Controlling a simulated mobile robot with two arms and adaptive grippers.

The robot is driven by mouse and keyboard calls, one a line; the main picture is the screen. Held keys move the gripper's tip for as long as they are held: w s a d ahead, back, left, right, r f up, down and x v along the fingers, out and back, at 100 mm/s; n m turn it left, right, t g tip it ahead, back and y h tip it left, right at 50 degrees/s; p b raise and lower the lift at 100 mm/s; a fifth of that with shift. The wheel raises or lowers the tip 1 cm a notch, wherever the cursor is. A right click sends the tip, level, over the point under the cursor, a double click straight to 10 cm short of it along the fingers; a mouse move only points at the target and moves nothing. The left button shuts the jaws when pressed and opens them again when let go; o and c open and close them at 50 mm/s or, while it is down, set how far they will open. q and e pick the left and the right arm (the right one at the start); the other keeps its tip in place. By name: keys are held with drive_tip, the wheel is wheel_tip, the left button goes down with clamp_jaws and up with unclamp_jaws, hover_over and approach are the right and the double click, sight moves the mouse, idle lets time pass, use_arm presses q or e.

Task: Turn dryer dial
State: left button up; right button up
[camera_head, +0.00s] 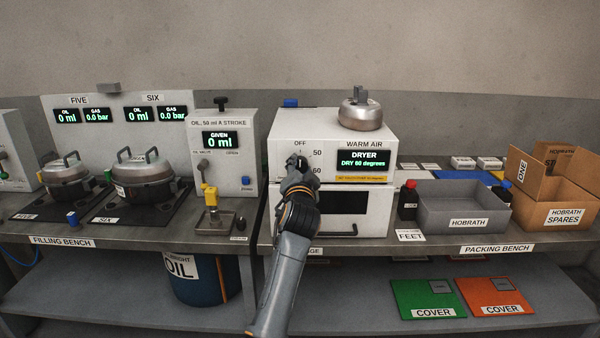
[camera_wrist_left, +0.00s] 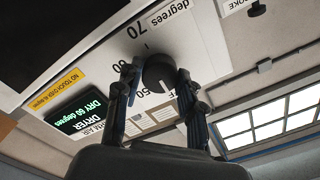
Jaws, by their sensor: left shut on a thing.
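The white dryer (camera_head: 348,135) stands on the bench. Its display reads "DRYER, DRY 60 degrees". My left gripper (camera_head: 297,162) reaches the left part of the dryer's front, where it covers the dial in the head view. In the left wrist view the round dark dial (camera_wrist_left: 159,73) sits between the two fingers of my left gripper (camera_wrist_left: 158,80), which are shut on it from both sides. Numbers such as 70 and 50 are printed around the dial. I cannot tell exactly where its pointer stands. My right gripper is not in view.
The oil pump panel (camera_head: 222,140) is just left of the dryer. A grey Hobrath bin (camera_head: 464,208) and a cardboard box (camera_head: 560,215) stand on the packing bench to the right.

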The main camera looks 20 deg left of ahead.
use_arm(q)
drive_tip(key=shift+f+n, duration=0.15)
drive_tip(key=shift+n, duration=0.25)
drive_tip(key=o, duration=1.2)
drive_tip(key=shift+r, duration=0.35)
wheel_tip(320, 180, up, 9)
drive_tip(key=shift+r, duration=0.2)
drive_tip(key=shift+f, duration=0.1)
